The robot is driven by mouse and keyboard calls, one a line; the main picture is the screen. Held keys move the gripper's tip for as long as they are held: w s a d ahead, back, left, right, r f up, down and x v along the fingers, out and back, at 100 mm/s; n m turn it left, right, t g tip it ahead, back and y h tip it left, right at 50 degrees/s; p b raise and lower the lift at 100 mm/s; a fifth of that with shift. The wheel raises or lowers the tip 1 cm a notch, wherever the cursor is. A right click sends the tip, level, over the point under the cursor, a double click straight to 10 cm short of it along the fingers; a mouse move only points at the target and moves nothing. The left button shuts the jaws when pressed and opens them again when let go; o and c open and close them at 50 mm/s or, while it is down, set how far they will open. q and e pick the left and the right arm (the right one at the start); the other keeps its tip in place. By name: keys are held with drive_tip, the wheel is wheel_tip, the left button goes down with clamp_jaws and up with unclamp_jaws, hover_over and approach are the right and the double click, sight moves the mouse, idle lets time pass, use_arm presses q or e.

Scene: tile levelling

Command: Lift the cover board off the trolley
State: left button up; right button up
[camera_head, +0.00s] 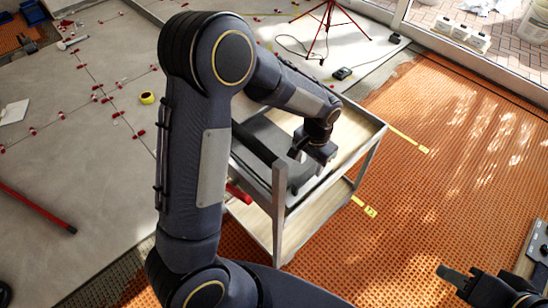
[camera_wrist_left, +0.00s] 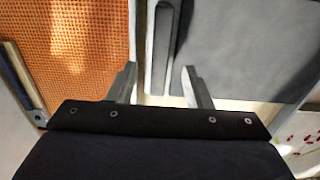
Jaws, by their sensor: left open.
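The trolley (camera_head: 276,217) stands in the middle of the head view, with a pale wooden top and a lower shelf in a grey frame. A grey board (camera_head: 262,131), apparently the cover board, lies on its top, partly hidden by my left arm. The board also shows in the left wrist view (camera_wrist_left: 245,45), with a dark grey bar along its near edge. My left gripper (camera_head: 309,160) is over the trolley top; in the wrist view its fingers (camera_wrist_left: 160,80) are apart and empty, at the bar's end. My right gripper (camera_head: 462,279) is at lower right, away from the trolley; its opening is unclear.
Orange matting (camera_head: 440,120) covers the floor to the right, with yellow tags (camera_head: 408,139). Grey tiles with red clips lie to the left, with a yellow tape roll (camera_head: 147,98). A red tripod (camera_head: 328,22) stands behind. A grey device (camera_head: 540,240) is at the right edge.

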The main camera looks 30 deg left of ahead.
sight(309, 173)
use_arm(q)
wheel_tip(309, 173, down, 5)
drive_tip(key=shift+f+b, duration=0.15)
drive_tip(key=shift+b, duration=0.3)
drive_tip(key=shift+c, duration=0.3)
clamp_jaws()
idle(0.9)
